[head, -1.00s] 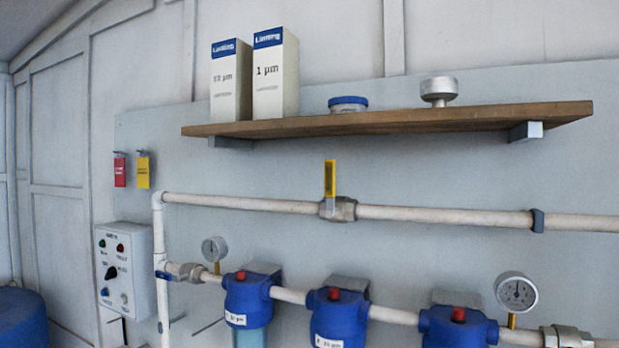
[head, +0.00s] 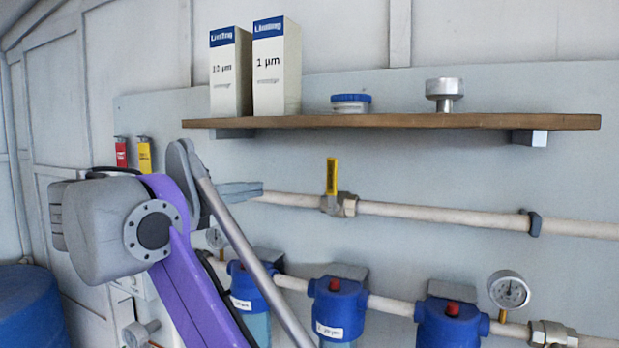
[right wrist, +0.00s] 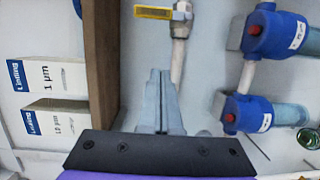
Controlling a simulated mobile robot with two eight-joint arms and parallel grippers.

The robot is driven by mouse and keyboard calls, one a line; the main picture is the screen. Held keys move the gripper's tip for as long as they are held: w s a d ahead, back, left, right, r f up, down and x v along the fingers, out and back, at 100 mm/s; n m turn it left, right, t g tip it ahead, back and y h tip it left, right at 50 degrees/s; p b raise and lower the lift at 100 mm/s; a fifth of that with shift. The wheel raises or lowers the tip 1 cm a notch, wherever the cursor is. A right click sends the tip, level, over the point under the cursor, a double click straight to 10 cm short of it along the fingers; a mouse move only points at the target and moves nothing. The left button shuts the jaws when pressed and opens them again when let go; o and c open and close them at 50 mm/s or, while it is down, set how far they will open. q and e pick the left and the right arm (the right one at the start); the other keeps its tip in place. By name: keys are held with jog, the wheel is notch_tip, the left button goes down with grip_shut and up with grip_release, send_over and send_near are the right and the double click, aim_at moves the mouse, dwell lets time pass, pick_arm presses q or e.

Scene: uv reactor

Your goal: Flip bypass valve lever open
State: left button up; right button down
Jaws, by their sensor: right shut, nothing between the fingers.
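The bypass valve lever (head: 331,177) is yellow and stands upright, across the upper white pipe, on a metal valve body (head: 340,205). In the right wrist view the yellow lever (right wrist: 153,12) lies sideways near the top, beside the valve body (right wrist: 182,14). My right gripper (head: 258,189) is shut and empty. It is to the left of the lever, close to the upper pipe, with a clear gap to the lever. In the right wrist view my gripper's fingers (right wrist: 160,76) are together and point toward the valve. My left gripper is not in view.
A wooden shelf (head: 400,121) with two filter boxes (head: 277,70), a blue-lidded jar (head: 351,103) and a metal fitting (head: 444,93) runs above the lever. Blue filter housings (head: 338,308) and a gauge (head: 508,290) are below.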

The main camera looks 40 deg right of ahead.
aim_at(332, 180)
jog(key=shift+s+a+r+h, duration=0.1)
jog(key=shift+r+h, duration=0.1)
jog(key=shift+r, duration=0.2)
jog(key=shift+s+a+r+h, duration=0.1)
jog(key=shift+r+h, duration=0.1)
jog(key=shift+r, duration=0.2)
jog(key=s+d, duration=0.1)
jog(key=d, duration=1)
jog(key=shift+s+d, duration=0.2)
jog(key=shift+d, duration=0.2)
jog(key=shift+s, duration=0.15)
